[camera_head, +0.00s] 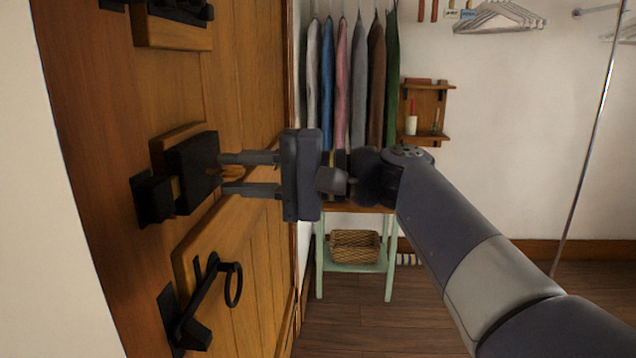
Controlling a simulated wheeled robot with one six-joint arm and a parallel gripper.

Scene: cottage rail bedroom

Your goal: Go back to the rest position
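My gripper (222,173) reaches in from the right at mid-height, its two fingers pointing left and spread apart. The fingertips are close to a black box-like latch (192,172) on the wooden door (250,90). A brownish piece shows in the gap between the fingers near the latch; I cannot tell whether the fingers touch it. My arm runs from the gripper to the lower right corner.
Below the latch, the door has a black ring handle (232,284). Behind my arm are hanging clothes (358,70), a mint-green table (388,272) with a wicker basket (354,246), and a wall shelf (428,137). The wooden floor (370,325) at front centre is clear.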

